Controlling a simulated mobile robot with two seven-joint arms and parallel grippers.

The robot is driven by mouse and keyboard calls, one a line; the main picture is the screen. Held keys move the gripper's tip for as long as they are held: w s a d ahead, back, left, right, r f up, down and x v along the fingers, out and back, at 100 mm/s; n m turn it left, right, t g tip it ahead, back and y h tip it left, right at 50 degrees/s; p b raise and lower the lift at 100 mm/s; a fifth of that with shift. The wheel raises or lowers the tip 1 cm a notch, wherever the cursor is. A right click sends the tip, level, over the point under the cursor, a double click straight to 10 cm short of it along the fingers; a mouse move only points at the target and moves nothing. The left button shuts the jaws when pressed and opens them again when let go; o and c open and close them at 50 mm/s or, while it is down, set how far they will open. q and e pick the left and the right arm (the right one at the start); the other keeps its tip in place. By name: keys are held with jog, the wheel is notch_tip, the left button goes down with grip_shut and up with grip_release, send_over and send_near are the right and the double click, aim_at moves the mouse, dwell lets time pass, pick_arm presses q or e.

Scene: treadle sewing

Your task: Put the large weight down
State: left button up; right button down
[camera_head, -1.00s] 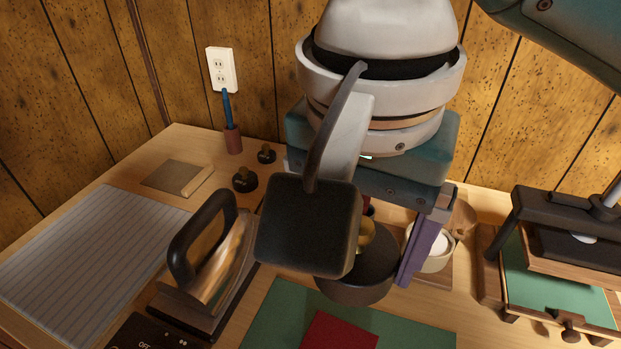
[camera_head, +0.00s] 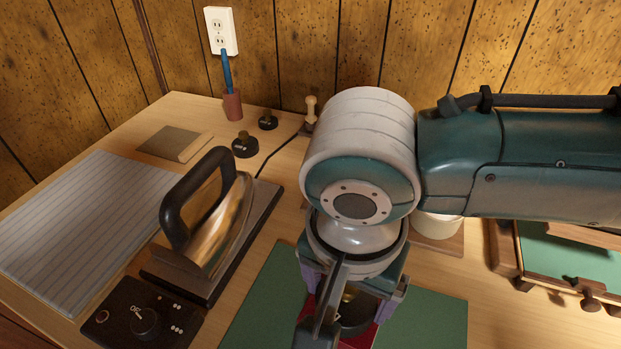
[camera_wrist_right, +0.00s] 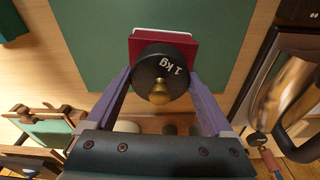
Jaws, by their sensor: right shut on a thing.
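The large weight (camera_wrist_right: 176,66) is a black disc marked 1 kg with a brass knob. In the head view the weight (camera_head: 356,318) is mostly hidden behind my wrist. My right gripper (camera_wrist_right: 163,78) is shut on it, with a purple finger on each side; the right gripper (camera_head: 350,308) is also low in the middle of the head view. My left gripper is not in view.
An iron (camera_head: 212,220) stands on its base to the left, behind a black control box (camera_head: 140,318). Two small weights (camera_head: 245,146) (camera_head: 267,121) stand farther back. A white cup (camera_head: 438,226) and a wooden press frame (camera_head: 503,256) are at the right. The mat's left part is clear.

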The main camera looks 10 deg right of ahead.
aim_at(342, 307)
jog(key=shift+w+f, duration=0.1)
jog(key=shift+f, duration=0.25)
grip_release()
jog(key=shift+f, duration=0.15)
notch_tip(342, 307, up, 12)
jog(key=s+p, duration=0.1)
jog(key=p, duration=0.3)
jog(key=s+a+n+y, duration=0.4)
jog(key=s+a+n, duration=0.1)
jog(key=s+d+f+n+t+h, duration=0.1)
jog(key=s+d+n, duration=0.4)
jog(key=d, duration=0.9)
jog(key=shift+s+d+t+h, duration=0.2)
jog(key=shift+s+t+h, duration=0.45)
jog(key=shift+t+h, duration=0.2)
